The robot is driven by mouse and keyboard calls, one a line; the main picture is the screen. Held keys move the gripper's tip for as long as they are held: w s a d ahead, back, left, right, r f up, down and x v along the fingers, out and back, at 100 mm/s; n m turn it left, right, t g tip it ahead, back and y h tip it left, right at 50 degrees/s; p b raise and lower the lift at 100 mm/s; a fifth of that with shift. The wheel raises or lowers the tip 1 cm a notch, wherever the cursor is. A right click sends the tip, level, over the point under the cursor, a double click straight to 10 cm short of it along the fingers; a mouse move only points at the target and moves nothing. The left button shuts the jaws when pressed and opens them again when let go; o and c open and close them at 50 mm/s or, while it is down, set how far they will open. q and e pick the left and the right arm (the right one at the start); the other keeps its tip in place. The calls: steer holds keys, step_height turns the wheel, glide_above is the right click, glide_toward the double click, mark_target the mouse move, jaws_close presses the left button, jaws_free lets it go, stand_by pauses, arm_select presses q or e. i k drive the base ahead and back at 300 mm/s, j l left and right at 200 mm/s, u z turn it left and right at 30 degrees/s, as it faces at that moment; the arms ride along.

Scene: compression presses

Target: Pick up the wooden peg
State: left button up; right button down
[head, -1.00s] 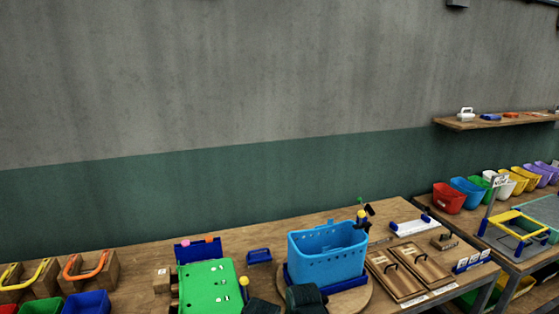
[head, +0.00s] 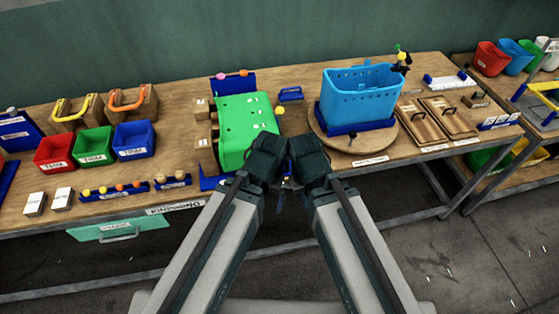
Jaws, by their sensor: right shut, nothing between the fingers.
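I cannot make out for certain which item is the wooden peg. A blue rack (head: 115,190) on the front left of the bench holds several small pieces with orange and yellow tops. A shorter rack (head: 173,181) beside it holds wooden-looking pieces. My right gripper (head: 308,154) is shut and empty, over the front edge of the bench, right of the green press (head: 246,126). My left gripper (head: 267,158) is close beside it, in front of the press's lower right corner. Its fingers are hidden, so I cannot tell whether it is open.
A blue basket (head: 362,95) stands on a round wooden turntable (head: 399,127). Red (head: 56,151), green (head: 94,147) and blue (head: 134,140) bins stand at the left. Two wooden boards with handles (head: 447,117) lie at the right. Bare bench shows between the bins and the press.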

mark_target(162, 179)
steer(key=u, duration=1.25)
